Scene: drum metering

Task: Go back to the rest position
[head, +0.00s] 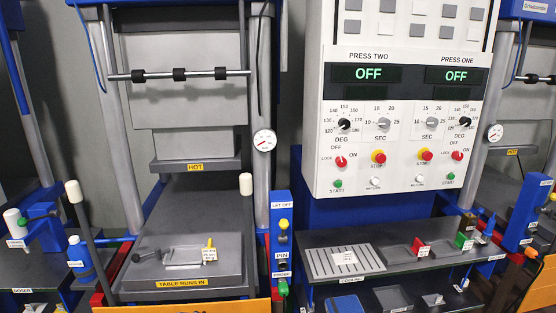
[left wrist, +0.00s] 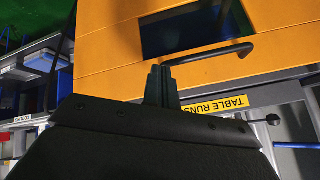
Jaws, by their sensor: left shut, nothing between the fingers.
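My left gripper (left wrist: 161,86) shows in the left wrist view with its two dark fingers together and nothing between them. It is in front of an orange panel (left wrist: 110,50) with a dark bar handle (left wrist: 210,54); I cannot tell whether the fingertips touch the panel. Neither of my grippers shows in the head view. The right gripper is in no frame.
The press table (head: 150,283), labelled "TABLE RUNS IN", holds a grey mould (head: 185,256). A white control panel (head: 400,120) reads OFF on both displays. A shelf (head: 385,236) at right carries a cooling rack (head: 343,262) and small trays. A blue bottle (head: 80,256) stands at left.

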